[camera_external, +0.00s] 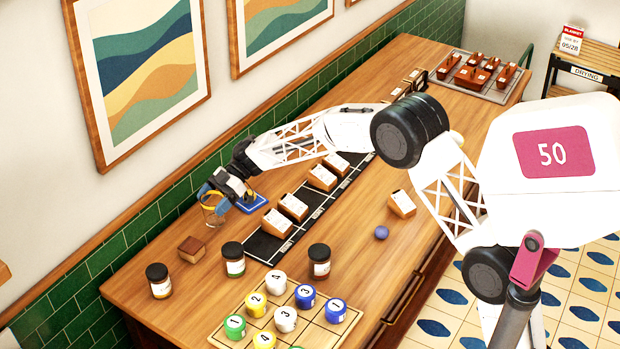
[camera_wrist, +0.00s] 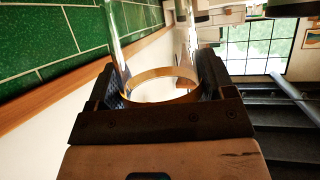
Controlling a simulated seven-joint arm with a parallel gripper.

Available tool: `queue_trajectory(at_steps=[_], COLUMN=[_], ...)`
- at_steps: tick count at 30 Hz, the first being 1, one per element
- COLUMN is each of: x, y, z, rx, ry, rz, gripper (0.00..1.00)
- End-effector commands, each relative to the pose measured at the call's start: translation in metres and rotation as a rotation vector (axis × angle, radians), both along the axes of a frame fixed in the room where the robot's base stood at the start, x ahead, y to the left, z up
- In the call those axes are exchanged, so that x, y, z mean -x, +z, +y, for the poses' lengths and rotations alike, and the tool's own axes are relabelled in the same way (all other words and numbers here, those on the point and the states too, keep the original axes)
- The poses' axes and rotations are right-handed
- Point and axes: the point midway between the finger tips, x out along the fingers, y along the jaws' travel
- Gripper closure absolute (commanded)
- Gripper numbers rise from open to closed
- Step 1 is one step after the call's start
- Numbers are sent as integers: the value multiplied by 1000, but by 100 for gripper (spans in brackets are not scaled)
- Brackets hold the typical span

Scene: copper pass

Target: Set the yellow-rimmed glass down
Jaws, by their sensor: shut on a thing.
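The yellow-rimmed glass (camera_external: 213,214) is clear and sits at the far left of the wooden counter area in the external view. My gripper (camera_external: 212,195) is shut on it near its rim. In the wrist view the glass (camera_wrist: 160,80) shows between my gripper's two dark fingers (camera_wrist: 160,90), with its golden rim nearest the camera. I cannot tell whether its base touches the counter. A blue square object (camera_external: 254,206) lies just right of the gripper, partly hidden by it.
A brown wooden block (camera_external: 192,249) stands just in front of the glass. Dark-lidded jars (camera_external: 160,281) are nearer the camera. A black strip (camera_external: 265,247) with several labelled blocks lies to the right. The green tiled wall (camera_external: 150,225) is close behind.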

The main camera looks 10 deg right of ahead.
Motion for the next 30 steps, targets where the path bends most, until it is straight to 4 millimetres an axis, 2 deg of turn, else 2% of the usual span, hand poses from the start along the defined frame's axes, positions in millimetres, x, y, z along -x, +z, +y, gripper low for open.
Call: queue_trajectory(at_steps=[10,27,28,30], x=[0,0,0,0], y=[-39,-48,-48,-48], z=[0,0,0,0], rx=[0,0,0,0], ry=[0,0,0,0], rz=[2,1,1,1], gripper=[54,54,23,12])
